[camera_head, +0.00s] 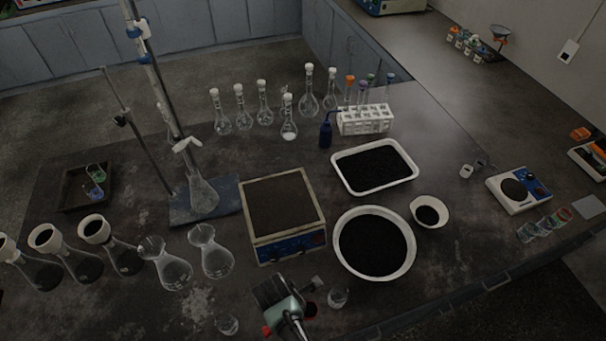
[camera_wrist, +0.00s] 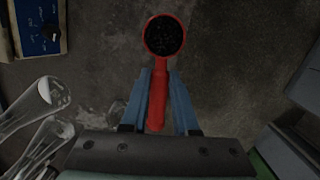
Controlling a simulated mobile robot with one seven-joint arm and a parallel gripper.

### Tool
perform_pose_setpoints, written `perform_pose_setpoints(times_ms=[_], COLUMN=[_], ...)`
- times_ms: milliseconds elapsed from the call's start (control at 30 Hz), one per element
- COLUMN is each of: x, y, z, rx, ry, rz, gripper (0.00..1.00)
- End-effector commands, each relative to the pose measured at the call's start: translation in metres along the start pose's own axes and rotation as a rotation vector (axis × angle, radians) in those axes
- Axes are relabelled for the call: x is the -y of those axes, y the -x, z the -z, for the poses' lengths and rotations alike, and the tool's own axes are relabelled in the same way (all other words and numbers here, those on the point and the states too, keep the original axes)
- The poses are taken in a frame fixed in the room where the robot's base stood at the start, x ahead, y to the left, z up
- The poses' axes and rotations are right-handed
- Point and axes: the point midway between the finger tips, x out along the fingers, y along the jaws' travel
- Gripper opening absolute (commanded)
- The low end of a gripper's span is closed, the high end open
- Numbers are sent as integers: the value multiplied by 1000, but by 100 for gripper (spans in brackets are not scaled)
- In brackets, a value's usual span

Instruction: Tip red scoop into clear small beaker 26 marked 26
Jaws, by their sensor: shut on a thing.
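My gripper (camera_wrist: 160,76) is shut on the handle of the red scoop (camera_wrist: 157,104), with one blue finger on each side. In the wrist view the scoop's round bowl points away from the gripper, and dark granular material (camera_wrist: 165,36) fills it. In the head view my gripper (camera_head: 308,290) is above the front of the bench, with the scoop (camera_head: 311,309) partly showing beside it. One clear small beaker (camera_head: 338,298) stands just right of the scoop. Another clear small beaker (camera_head: 227,324) stands to the left of my arm. I cannot read a 26 on either.
A white round basin (camera_head: 342,270) and white tray (camera_head: 343,183) hold dark material. A smaller white bowl (camera_head: 446,212) stands right of the basin. A square-topped device (camera_head: 287,248) is behind my gripper. Clear flasks (camera_head: 212,255) stand left. Bare bench lies right of the near-right beaker.

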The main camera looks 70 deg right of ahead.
Motion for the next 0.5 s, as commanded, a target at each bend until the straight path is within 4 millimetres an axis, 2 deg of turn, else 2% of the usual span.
perform_pose_setpoints(times_ms=[500], x=[-27], y=[6], z=[46], rx=[7], ry=[2], rz=[-3], gripper=[0])
